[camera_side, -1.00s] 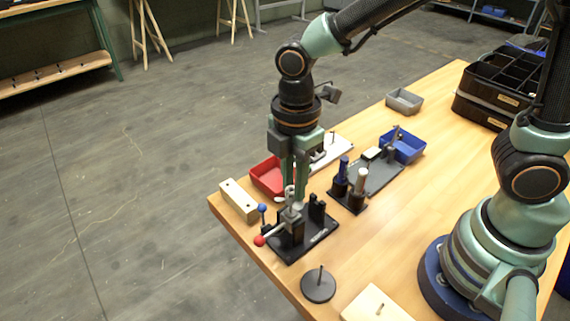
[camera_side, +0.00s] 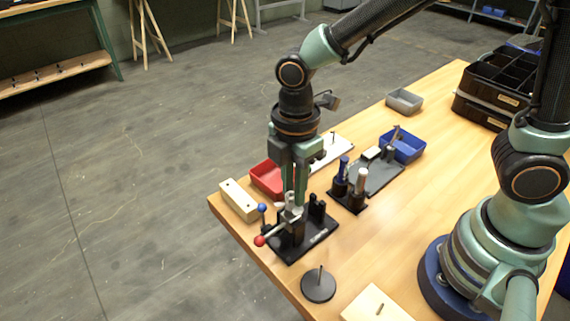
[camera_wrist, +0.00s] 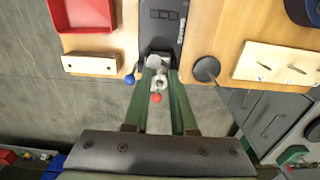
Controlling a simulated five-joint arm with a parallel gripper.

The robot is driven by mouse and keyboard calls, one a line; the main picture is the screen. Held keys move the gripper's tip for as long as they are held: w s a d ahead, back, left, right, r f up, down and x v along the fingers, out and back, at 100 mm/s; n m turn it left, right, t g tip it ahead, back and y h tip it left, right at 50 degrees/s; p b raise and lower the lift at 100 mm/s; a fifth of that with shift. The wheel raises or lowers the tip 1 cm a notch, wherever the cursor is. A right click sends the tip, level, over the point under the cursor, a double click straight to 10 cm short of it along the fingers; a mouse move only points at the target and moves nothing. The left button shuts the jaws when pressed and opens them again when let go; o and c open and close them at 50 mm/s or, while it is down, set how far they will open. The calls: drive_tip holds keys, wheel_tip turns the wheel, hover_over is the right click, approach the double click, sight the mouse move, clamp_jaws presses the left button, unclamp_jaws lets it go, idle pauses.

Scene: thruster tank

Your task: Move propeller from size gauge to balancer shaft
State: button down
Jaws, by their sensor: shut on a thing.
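My gripper (camera_side: 293,200) points down over the black fixture (camera_side: 316,238) near the table's front-left corner. Its fingers are shut on a small light grey lobed part, seemingly the propeller (camera_wrist: 157,75), which shows between the fingertips (camera_wrist: 160,74) in the wrist view. The propeller is at the fixture's post, next to a light rod with a red ball (camera_side: 260,241) and a blue ball (camera_side: 262,208). The fingers partly hide the contact, so I cannot tell whether the propeller sits on a shaft. I cannot tell which fixture is the size gauge.
A wooden block with holes (camera_side: 238,200) and a red bin (camera_side: 266,178) stand close by. A black disc with an upright pin (camera_side: 318,286) is in front. A grey plate fixture (camera_side: 376,178), blue bin (camera_side: 403,146) and grey bin (camera_side: 404,100) lie farther back.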

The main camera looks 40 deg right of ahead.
drive_tip(key=shift+f, duration=0.3)
drive_tip(key=shift+f, duration=0.3)
idle(0.3)
drive_tip(key=c, duration=0.7)
unclamp_jaws()
drive_tip(key=shift+o, duration=0.2)
wheel_tip(320, 180, up, 16)
idle(0.4)
